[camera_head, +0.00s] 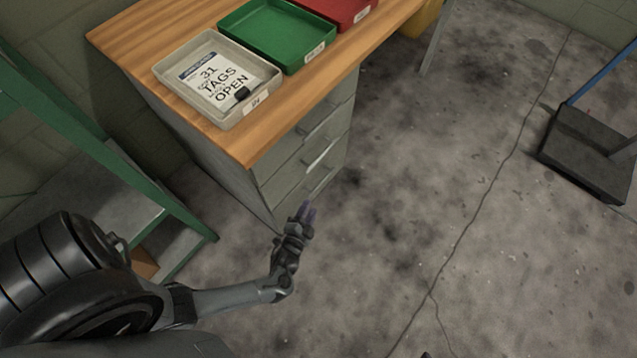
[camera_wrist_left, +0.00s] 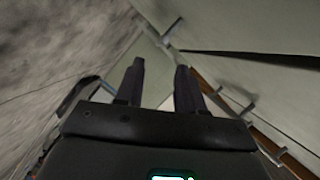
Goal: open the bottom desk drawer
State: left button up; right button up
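The wooden-topped desk (camera_head: 290,118) has a grey stack of drawers with bar handles facing right in the head view. The bottom drawer (camera_head: 322,178) is the lowest front, near the floor, and looks closed. My left gripper (camera_head: 305,212) is low beside the lower near corner of the drawers, its fingertips overlapping that area in the picture. In the left wrist view my left gripper (camera_wrist_left: 160,85) has two dark fingers apart, with nothing held between them. Drawer handles (camera_wrist_left: 250,105) show beyond and to the right of the fingers. Contact with a handle cannot be made out.
Trays stand on the desk: a beige one (camera_head: 250,112) with a tag card, a green one (camera_head: 275,35) and a red one (camera_head: 345,12). A green-framed shelf (camera_head: 130,180) stands left. A dark platform with a blue bar (camera_head: 590,150) lies right. The concrete floor between is clear.

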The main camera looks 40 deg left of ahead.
pick_arm(q)
jog(key=shift+b+x, duration=2.5)
jog(key=shift+x, duration=2.65)
jog(key=shift+c, duration=0.5)
grip_shut()
